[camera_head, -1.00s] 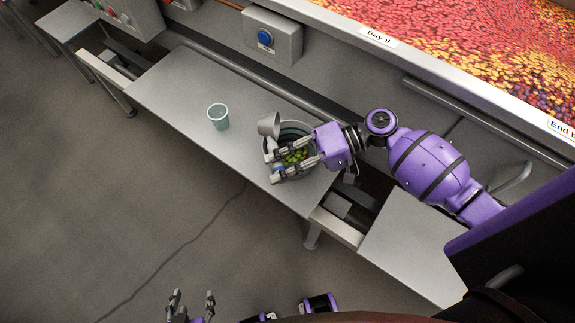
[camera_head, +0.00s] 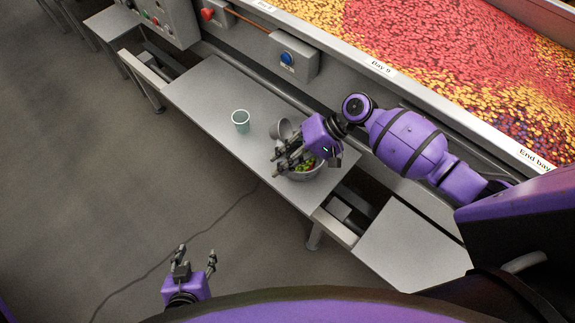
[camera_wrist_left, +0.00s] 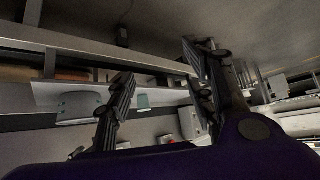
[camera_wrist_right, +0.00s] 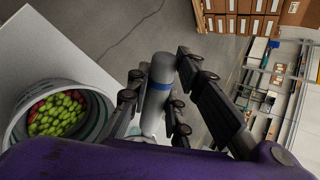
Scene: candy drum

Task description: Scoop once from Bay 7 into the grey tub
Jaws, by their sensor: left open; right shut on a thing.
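A round grey tub (camera_head: 306,173) stands near the right end of the grey table, with green and some red candies inside. It also shows in the right wrist view (camera_wrist_right: 18,124). My left gripper (camera_head: 196,257) is open and empty, low and in front of the table. No readable Bay 7 label is in view.
A pale green cup (camera_head: 241,121) stands left of the tub on the table (camera_head: 205,85). Behind is the long candy trough (camera_head: 430,60) with labels for Bay 9 (camera_head: 383,66) and End bay. A blue-button box (camera_head: 292,57) sits below its rim. The table's left part is clear.

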